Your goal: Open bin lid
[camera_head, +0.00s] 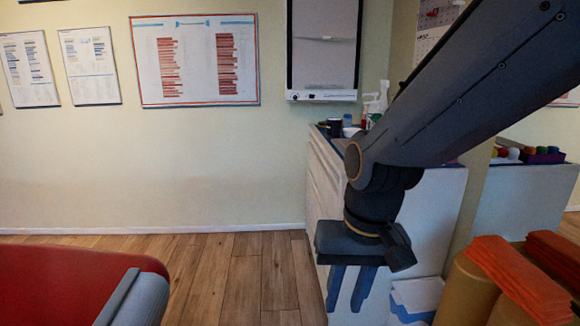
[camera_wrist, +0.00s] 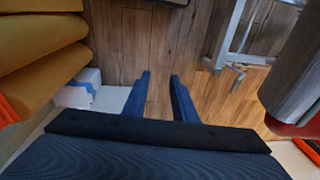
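My gripper (camera_head: 346,296) points down in front of the white cabinet in the head view. In the wrist view its two blue fingers (camera_wrist: 160,78) stand apart with only wooden floor between them, so it is open and empty. I cannot make out a bin or its lid for certain. A low white and blue box-like thing (camera_head: 418,296) stands by the cabinet, right of my gripper in the head view. It also shows at the left of the wrist view (camera_wrist: 84,92), apart from the fingers. Whether it is a bin is not clear.
A red padded couch (camera_head: 60,282) with a grey edge is at the lower left. Mustard rolls (camera_head: 465,292) and orange cloths (camera_head: 518,272) are at the right. Bottles and a dark cup (camera_head: 334,127) stand on the cabinet (camera_head: 325,185). Open wooden floor (camera_head: 240,275) lies between couch and cabinet.

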